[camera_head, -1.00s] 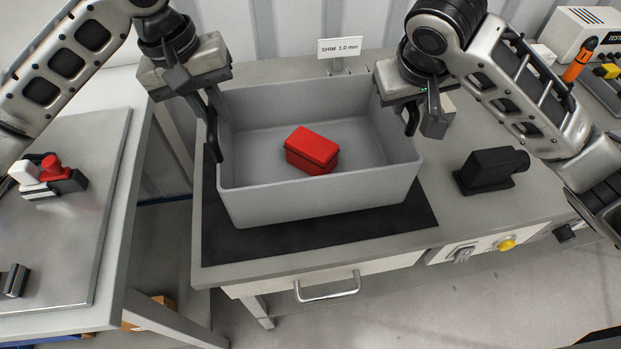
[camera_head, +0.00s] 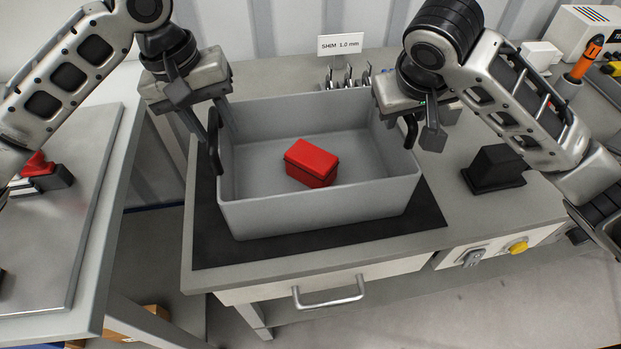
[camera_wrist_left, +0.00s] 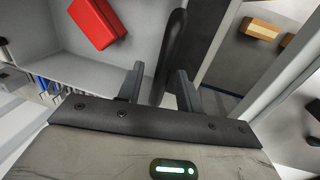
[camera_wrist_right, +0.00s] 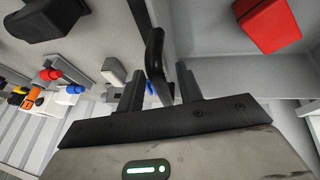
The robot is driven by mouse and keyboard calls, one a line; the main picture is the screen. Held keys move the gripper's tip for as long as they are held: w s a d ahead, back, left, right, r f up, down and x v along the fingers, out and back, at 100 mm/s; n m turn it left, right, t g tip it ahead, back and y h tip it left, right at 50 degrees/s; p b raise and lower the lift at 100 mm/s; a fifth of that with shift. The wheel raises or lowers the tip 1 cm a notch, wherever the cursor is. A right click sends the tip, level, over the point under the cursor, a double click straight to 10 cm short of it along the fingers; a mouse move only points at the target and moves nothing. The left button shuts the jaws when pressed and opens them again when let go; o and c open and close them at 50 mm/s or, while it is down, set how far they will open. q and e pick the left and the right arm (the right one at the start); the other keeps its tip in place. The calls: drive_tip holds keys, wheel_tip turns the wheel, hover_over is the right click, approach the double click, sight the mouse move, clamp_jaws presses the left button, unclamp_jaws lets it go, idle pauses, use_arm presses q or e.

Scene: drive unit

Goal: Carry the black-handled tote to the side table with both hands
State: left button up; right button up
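The grey tote (camera_head: 320,203) stands on a black mat on the workbench, with a red box (camera_head: 311,163) inside. Its black left handle (camera_head: 213,142) rises between the fingers of my left gripper (camera_head: 205,125); the left wrist view shows this handle (camera_wrist_left: 172,50) with gaps beside it. My right gripper (camera_head: 422,130) straddles the right handle (camera_head: 411,131). In the right wrist view, that handle (camera_wrist_right: 154,62) also stands between spread fingers. Both grippers look open around the handles. A separate table (camera_head: 95,230) with a metal top stands at the left.
The black mat (camera_head: 320,250) shows in front of the tote. A sign and metal clips (camera_head: 348,78) stand close behind it. A black block (camera_head: 495,168) sits to the right. A gap with floor separates the bench from the left table, which holds a red-and-black item (camera_head: 42,175).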

drive_tip(key=shift+r, duration=0.15)
use_arm(q)
wheel_tip(320, 180, up, 12)
drive_tip(key=a, duration=0.2)
drive_tip(key=shift+s+a, duration=0.15)
drive_tip(key=shift+a, duration=0.05)
use_arm(e)
drive_tip(key=v, duration=1.1)
drive_tip(key=shift+s+r, duration=0.15)
drive_tip(key=shift+r, duration=0.15)
use_arm(q)
drive_tip(key=shift+f, duration=0.1)
use_arm(e)
drive_tip(key=shift+a, duration=0.1)
